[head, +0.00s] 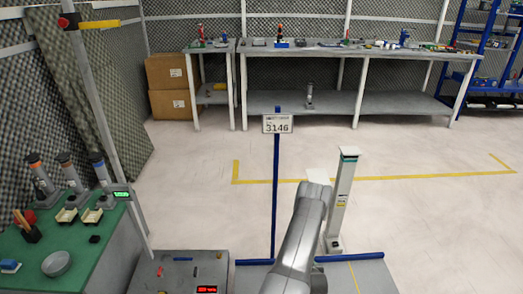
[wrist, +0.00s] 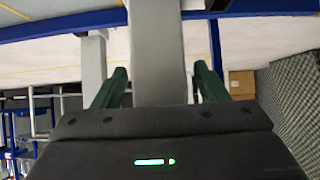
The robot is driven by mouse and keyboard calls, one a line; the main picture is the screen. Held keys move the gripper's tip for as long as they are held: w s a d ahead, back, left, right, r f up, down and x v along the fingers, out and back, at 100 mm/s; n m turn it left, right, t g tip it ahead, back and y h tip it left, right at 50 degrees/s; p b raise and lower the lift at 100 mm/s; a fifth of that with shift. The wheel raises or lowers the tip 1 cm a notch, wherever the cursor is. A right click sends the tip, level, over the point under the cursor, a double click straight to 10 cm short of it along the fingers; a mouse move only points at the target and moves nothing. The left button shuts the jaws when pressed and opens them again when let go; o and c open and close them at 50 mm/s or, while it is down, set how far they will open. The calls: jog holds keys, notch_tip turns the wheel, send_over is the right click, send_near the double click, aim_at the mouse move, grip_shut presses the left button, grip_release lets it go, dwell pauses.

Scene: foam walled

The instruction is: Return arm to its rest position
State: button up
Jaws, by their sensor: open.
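My arm (head: 302,235) shows in the head view as a grey link rising from the bottom edge, right of the middle. Its upper end is near a white upright column (head: 342,200). My gripper cannot be made out in the head view. In the wrist view my gripper (wrist: 161,70) has two dark green fingers set wide apart, so it is open. A plain grey upright shape shows between the fingers; I cannot tell whether it is part of me. No grip on any object is visible.
A blue post with a sign (head: 277,124) stands left of my arm. A green bench (head: 95,240) with tools is at the left. Grey worktables (head: 300,52), cardboard boxes (head: 168,72) and a blue shelf (head: 487,50) line the back.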

jog(key=shift+r, duration=1.9)
